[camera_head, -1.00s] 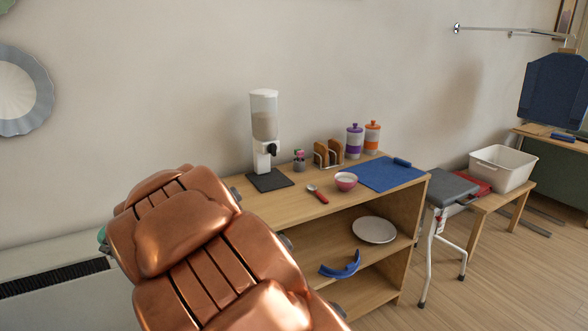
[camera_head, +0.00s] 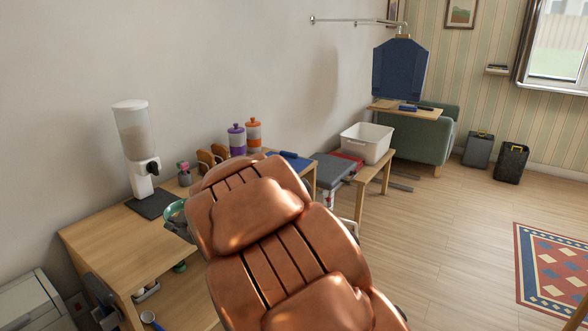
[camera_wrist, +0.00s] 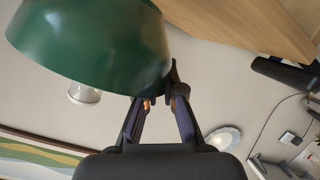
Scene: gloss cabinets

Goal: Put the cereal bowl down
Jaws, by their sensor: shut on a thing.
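A green bowl, which I take as the cereal bowl (camera_head: 173,211), shows partly behind my copper-coloured arm in the head view. It appears over the wooden table (camera_head: 105,242), right of the black mat. In the wrist view the green bowl (camera_wrist: 90,45) fills the upper left, and my gripper (camera_wrist: 160,98) is shut on its edge. I cannot tell whether the bowl's base touches the tabletop. The bowl's inside is mostly hidden.
A cereal dispenser (camera_head: 136,143) stands on a black mat (camera_head: 153,204). Toast in a rack (camera_head: 212,158), purple (camera_head: 237,139) and orange (camera_head: 254,133) jars and a blue mat (camera_head: 290,161) lie farther back. The table's front left part is bare. A white bin (camera_head: 366,143) stands beyond.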

